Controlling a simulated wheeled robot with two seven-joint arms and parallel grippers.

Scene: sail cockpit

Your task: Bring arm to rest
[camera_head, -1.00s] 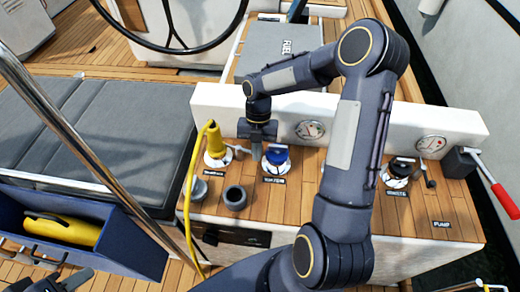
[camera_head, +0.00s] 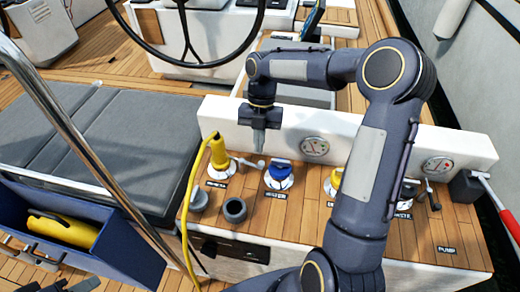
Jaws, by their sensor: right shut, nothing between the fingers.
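My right arm comes up from the bottom, bends at the upper right and reaches left. My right gripper (camera_head: 258,150) hangs fingers down in front of the white panel (camera_head: 360,137), shut and empty, above and slightly left of a blue-topped knob (camera_head: 280,170). It appears apart from the knob. A yellow plug (camera_head: 218,152) with a yellow cord stands to its left on the wooden console (camera_head: 285,215). A dark piece at the bottom left edge may be my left gripper (camera_head: 85,286), mostly cut off.
A round gauge (camera_head: 315,148) sits right of the gripper, another (camera_head: 437,166) farther right. A red-handled lever (camera_head: 508,222) stands at the right end. A steel rail (camera_head: 75,140) crosses the left. A grey cushion (camera_head: 120,140) and steering wheel (camera_head: 190,45) lie beyond.

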